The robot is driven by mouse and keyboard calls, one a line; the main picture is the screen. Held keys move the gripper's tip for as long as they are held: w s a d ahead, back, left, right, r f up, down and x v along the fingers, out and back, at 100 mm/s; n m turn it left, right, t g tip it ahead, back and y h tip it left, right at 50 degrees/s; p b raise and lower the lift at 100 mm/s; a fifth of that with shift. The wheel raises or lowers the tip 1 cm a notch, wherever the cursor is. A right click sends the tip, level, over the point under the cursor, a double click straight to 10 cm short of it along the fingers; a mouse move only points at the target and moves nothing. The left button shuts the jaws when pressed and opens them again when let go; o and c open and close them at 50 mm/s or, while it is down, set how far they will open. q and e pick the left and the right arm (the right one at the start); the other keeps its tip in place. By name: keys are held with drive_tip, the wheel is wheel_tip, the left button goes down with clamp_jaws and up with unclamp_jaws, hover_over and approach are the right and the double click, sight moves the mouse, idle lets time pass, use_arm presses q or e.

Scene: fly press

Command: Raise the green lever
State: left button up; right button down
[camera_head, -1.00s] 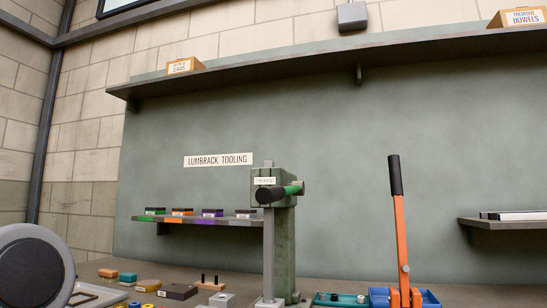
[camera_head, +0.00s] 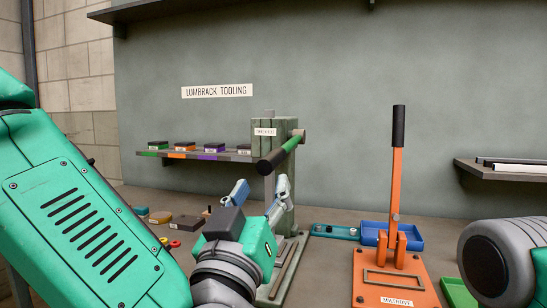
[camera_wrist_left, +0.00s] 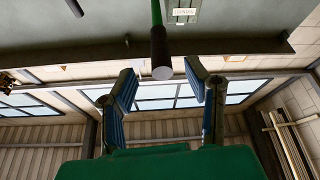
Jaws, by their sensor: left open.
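The green lever (camera_head: 289,147) is a green rod with a black grip, on the grey-green press (camera_head: 268,136). Its black grip end points toward me and down to the left. My left gripper (camera_head: 261,193) is open and empty just below the black grip, its blue-padded fingers pointing up and spread. In the left wrist view, the black grip (camera_wrist_left: 160,52) hangs above and between the two open fingers (camera_wrist_left: 160,88), and no contact shows. The press's lower part is partly hidden behind my gripper. My right gripper does not show.
An orange press with an upright black-handled lever (camera_head: 397,175) stands to the right, before a blue tray (camera_head: 375,232). A small shelf (camera_head: 190,155) with several coloured blocks is behind left. Another shelf (camera_head: 510,170) is at right.

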sight(273, 159)
use_arm(q)
drive_tip(key=x, duration=0.8)
drive_tip(key=shift+c, duration=0.5)
clamp_jaws()
